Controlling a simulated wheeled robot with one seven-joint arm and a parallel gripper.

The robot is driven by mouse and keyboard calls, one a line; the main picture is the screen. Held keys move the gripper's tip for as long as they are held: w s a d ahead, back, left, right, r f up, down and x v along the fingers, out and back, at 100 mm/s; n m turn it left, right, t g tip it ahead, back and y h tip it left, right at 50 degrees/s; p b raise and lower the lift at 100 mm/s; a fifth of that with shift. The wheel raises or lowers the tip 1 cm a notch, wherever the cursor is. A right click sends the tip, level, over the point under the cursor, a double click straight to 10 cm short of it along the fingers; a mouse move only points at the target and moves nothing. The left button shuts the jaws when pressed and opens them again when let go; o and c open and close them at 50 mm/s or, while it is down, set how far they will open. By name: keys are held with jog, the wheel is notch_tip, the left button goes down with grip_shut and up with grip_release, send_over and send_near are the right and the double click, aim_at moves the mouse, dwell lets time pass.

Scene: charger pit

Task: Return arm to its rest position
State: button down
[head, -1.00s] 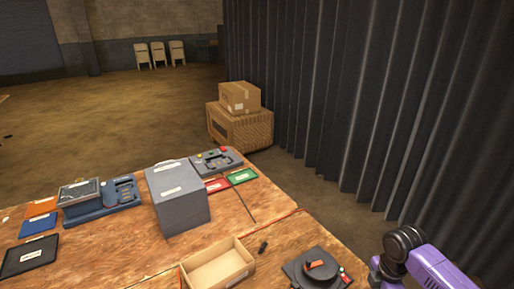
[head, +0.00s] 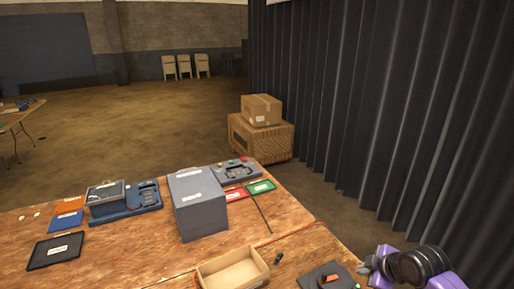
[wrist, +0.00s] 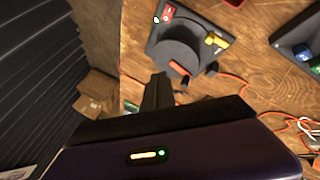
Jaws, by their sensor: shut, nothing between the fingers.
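My arm shows at the lower right of the head view, purple with dark joints, beyond the table's right edge. My gripper (head: 368,265) is partly in view there, near the black round device, and looks empty. In the wrist view the dark fingers (wrist: 158,90) are together, with nothing between them. The black round device (wrist: 178,50) with an orange lever lies past the fingertips, apart from them. It also shows at the bottom of the head view (head: 318,276).
The wooden table (head: 140,248) bears an open wooden box (head: 235,272), a grey box (head: 200,210), a blue device (head: 125,205) and several colored trays. Cardboard boxes (head: 262,110) stand on the floor behind. A dark corrugated curtain (head: 370,100) runs along the right.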

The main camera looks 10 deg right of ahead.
jog(key=w+a+r+m+t+y, duration=0.2)
jog(key=w+a+r+m+t, duration=0.3)
jog(key=a+r, duration=0.5)
jog(key=s+a+r+m+t+h+b, duration=0.1)
jog(key=s+a+r+m+t, duration=0.4)
jog(key=a+r, duration=0.15)
jog(key=s+f, duration=0.2)
jog(key=s, duration=1.3)
jog(key=s+f+m+g+h+b, duration=0.1)
jog(key=s+f, duration=0.2)
jog(key=s, duration=1.2)
jog(key=s+a+f+g+b, duration=0.1)
jog(key=s+f, duration=0.2)
jog(key=s, duration=1.2)
jog(key=shift+f+h, duration=0.2)
jog(key=shift+h, duration=0.1)
